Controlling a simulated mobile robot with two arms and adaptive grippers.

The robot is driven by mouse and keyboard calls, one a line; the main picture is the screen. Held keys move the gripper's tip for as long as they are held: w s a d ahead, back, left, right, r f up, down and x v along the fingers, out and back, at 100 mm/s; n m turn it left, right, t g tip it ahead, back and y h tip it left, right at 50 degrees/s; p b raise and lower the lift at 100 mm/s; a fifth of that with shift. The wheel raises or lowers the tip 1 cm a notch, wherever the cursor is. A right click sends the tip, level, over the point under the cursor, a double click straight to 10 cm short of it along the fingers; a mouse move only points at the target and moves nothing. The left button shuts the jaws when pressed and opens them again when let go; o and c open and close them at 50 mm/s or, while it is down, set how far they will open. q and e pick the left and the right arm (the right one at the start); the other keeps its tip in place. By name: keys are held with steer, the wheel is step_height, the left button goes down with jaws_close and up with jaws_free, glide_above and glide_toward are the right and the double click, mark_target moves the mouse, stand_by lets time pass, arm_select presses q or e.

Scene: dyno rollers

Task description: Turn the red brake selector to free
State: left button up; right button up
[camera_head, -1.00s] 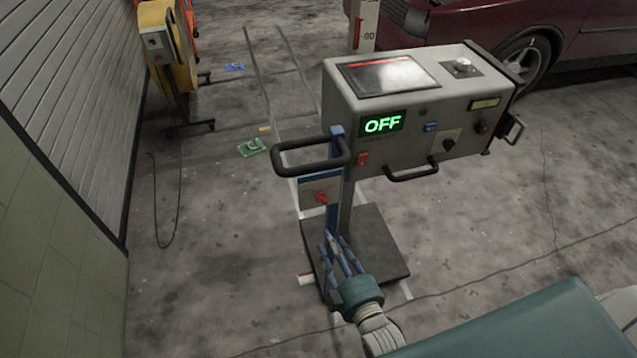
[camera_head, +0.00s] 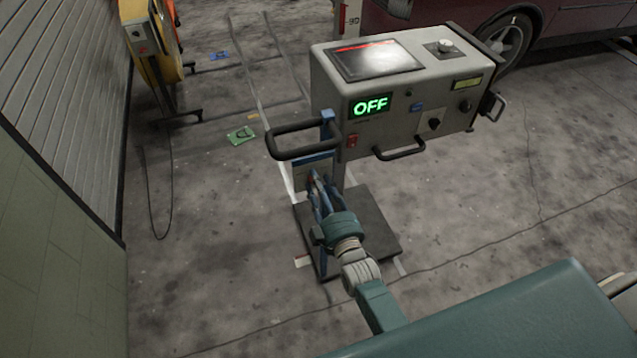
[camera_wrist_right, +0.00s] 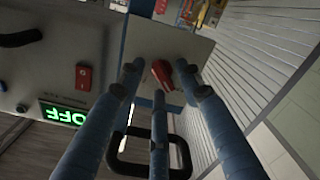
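The red brake selector (camera_wrist_right: 162,74) is a small red knob on a pale plate (camera_wrist_right: 150,35) in the right wrist view. In the head view that plate (camera_head: 318,166) is on the blue post below the console's left handle, and the knob is mostly hidden by my gripper. My right gripper (camera_head: 317,182) is in front of the plate. In the right wrist view its blue fingers (camera_wrist_right: 160,75) are spread apart, with the knob showing between the tips. I cannot tell whether any finger touches it. My left gripper is not in view.
The grey console (camera_head: 400,85) has a green OFF display (camera_head: 371,106), and a black handle (camera_head: 300,142) juts out above the plate. A dark base plate (camera_head: 370,225) lies below. A yellow machine (camera_head: 145,45) stands back left.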

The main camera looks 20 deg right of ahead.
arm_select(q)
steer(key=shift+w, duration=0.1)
arm_select(e)
steer(key=shift+w, duration=0.1)
steer(key=c, duration=0.8)
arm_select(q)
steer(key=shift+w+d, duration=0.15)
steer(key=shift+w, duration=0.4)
arm_select(e)
jaws_close()
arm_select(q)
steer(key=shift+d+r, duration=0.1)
arm_select(e)
steer(key=shift+m, duration=0.3)
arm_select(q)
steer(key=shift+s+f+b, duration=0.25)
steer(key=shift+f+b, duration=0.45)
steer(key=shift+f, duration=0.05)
arm_select(e)
steer(key=shift+d+f+m, duration=0.15)
steer(key=shift+m, duration=4.2)
steer(key=shift+d+f+m, duration=0.1)
steer(key=shift+d+m, duration=0.05)
steer(key=shift+m, duration=4.2)
steer(key=shift+f, duration=0.1)
